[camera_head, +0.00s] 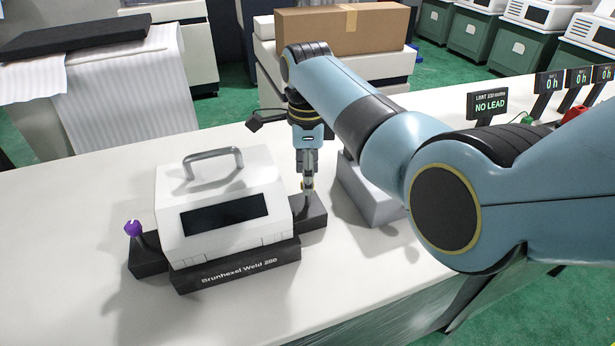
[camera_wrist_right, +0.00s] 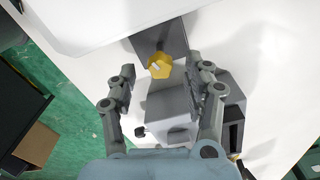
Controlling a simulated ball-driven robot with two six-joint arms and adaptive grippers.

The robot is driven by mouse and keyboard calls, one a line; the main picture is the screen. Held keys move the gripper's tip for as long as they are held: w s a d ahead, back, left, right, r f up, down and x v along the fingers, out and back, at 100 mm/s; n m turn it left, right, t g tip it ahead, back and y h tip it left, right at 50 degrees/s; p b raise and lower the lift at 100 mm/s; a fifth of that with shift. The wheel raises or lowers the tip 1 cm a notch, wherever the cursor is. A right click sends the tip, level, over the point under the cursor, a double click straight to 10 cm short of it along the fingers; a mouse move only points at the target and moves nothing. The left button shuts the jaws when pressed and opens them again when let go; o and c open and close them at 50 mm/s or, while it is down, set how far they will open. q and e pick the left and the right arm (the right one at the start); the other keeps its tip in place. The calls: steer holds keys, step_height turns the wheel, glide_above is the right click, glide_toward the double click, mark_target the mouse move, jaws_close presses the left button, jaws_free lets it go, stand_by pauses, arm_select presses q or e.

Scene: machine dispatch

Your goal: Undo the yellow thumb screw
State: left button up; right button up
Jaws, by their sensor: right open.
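The yellow thumb screw (camera_wrist_right: 159,66) shows in the right wrist view, on a dark bracket (camera_wrist_right: 162,38). My right gripper (camera_wrist_right: 161,72) is open, with one finger on each side of the screw and a gap to each. In the head view, my right gripper (camera_head: 308,188) points down over the dark block at the right of the white machine (camera_head: 222,200). The screw is mostly hidden behind the gripper there. The machine sits on a dark base (camera_head: 235,268) lettered "Brunhexsl Weld 280". My left gripper is in neither view.
A purple knob (camera_head: 132,228) stands on the base's left block. A grey box (camera_head: 366,195) stands right of the gripper, close to my arm. A "NO LEAD" sign (camera_head: 489,104) stands further right. The white table (camera_head: 60,240) is clear in front and left of the machine.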

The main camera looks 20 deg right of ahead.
steer(key=shift+f, duration=0.7)
jaws_close()
steer(key=shift+r+n, duration=0.1)
steer(key=shift+n, duration=0.2)
